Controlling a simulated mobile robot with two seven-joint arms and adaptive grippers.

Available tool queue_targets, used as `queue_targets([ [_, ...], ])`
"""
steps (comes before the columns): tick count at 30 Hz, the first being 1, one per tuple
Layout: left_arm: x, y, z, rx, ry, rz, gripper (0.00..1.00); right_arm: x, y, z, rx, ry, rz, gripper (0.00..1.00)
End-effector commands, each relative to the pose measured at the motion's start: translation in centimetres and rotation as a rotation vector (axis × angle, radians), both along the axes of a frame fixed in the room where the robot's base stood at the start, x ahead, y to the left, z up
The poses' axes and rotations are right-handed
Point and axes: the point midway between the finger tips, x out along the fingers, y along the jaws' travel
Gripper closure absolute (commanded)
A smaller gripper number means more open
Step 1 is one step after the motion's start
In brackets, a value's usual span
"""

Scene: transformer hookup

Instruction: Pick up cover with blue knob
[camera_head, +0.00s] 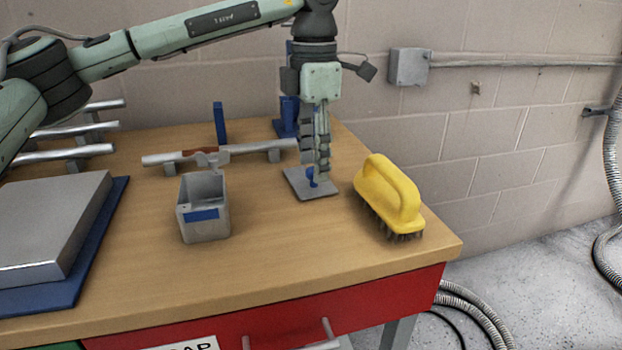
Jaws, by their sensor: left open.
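The cover (297,182) is a flat grey square plate lying on the wooden table. Its blue knob (312,176) stands up near the middle of the plate. My left gripper (317,180) points straight down over the cover, with its fingertips at the blue knob. It is open, and its fingers partly hide the knob and the plate. I cannot tell whether the fingers touch the knob. My right gripper is not in the view.
A yellow-handled brush (389,190) stands just right of the cover. A grey open box (205,212) with a blue label stands to the left. Behind are a metal bar (240,148) and blue uprights (219,123). The table front (250,270) is clear.

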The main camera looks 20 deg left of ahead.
Motion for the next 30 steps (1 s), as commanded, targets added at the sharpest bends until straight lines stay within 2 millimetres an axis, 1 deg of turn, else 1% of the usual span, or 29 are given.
queue_targets([
  [1,-0.02,0.10,-0.60,0.001,0.002,0.002,0.53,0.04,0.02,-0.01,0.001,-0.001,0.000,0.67],
  [3,-0.02,0.09,-1.02,0.001,0.001,0.001,0.53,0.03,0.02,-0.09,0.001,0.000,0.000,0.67],
  [10,0.00,0.04,-1.18,0.000,0.000,0.001,0.53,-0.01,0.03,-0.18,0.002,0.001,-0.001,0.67],
  [11,0.00,0.04,-1.18,0.000,0.000,0.001,0.55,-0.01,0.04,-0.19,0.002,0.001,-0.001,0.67],
  [21,0.00,0.04,-1.14,0.000,0.000,0.001,0.97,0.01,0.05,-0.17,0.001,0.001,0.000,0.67],
  [22,0.00,0.04,-1.14,0.000,0.000,0.001,1.00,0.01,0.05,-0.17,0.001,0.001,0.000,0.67],
  [30,0.01,0.03,-1.08,0.000,-0.001,0.000,1.00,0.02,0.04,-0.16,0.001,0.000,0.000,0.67],
])
